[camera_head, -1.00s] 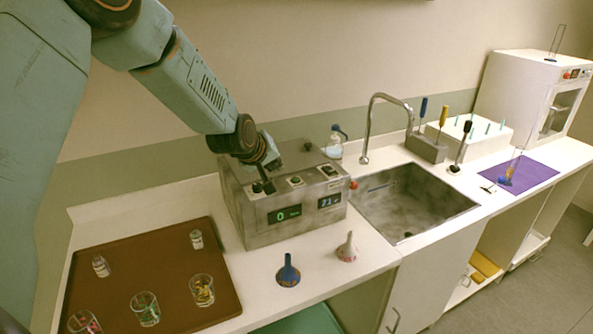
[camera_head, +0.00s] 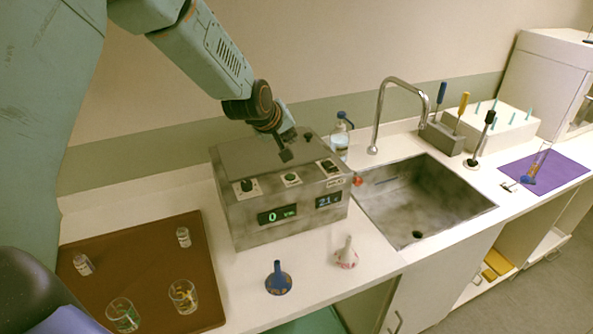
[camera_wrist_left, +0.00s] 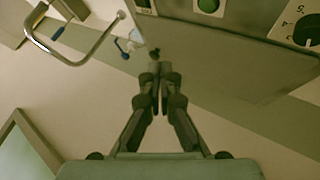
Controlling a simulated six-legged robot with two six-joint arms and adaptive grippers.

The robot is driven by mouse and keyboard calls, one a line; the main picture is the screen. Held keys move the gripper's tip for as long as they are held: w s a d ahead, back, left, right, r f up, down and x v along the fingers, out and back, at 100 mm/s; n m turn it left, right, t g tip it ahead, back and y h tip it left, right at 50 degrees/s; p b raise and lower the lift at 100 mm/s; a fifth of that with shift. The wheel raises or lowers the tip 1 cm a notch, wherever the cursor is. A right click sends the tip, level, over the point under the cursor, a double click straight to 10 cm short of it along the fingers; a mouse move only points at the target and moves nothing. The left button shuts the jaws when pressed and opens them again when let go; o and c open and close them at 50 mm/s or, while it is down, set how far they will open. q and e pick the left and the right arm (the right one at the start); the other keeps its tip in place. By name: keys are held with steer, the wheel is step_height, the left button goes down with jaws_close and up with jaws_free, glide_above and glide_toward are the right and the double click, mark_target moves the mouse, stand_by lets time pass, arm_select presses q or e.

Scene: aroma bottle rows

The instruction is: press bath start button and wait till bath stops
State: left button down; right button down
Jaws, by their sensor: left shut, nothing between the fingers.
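The bath (camera_head: 245,222) is a worn grey metal box on the counter, left of the sink. Its sloped top has a black knob (camera_head: 247,186), a green button (camera_head: 291,179) and dark switches (camera_head: 329,166). Its front has a green display (camera_head: 277,215) reading 0 and a blue display (camera_head: 328,200) reading about 21. My left gripper (camera_head: 287,156) is shut and empty over the bath's top, behind the green button and apart from it. The left wrist view shows its closed fingertips (camera_wrist_left: 155,66), with the green button (camera_wrist_left: 207,5) at the top edge. My right gripper is out of view.
A brown tray (camera_head: 150,265) with small glasses and vials lies left of the bath. A blue funnel (camera_head: 279,279) and a pale funnel (camera_head: 346,255) stand in front. A wash bottle (camera_head: 340,143) and the sink (camera_head: 400,205) with its tall faucet (camera_head: 378,115) are to the right.

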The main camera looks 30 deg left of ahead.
arm_select(q)
steer(key=b, duration=0.3)
glide_above(289, 177)
steer(key=f, duration=0.6)
steer(key=shift+s+a+f, duration=0.1)
steer(key=shift+a+f, duration=0.1)
steer(key=shift+f, duration=0.05)
steer(key=shift+d+f+b, duration=0.25)
steer(key=shift+f+b, duration=0.8)
steer(key=shift+b, duration=0.05)
steer(key=shift+a+f, duration=0.1)
steer(key=shift+a, duration=0.05)
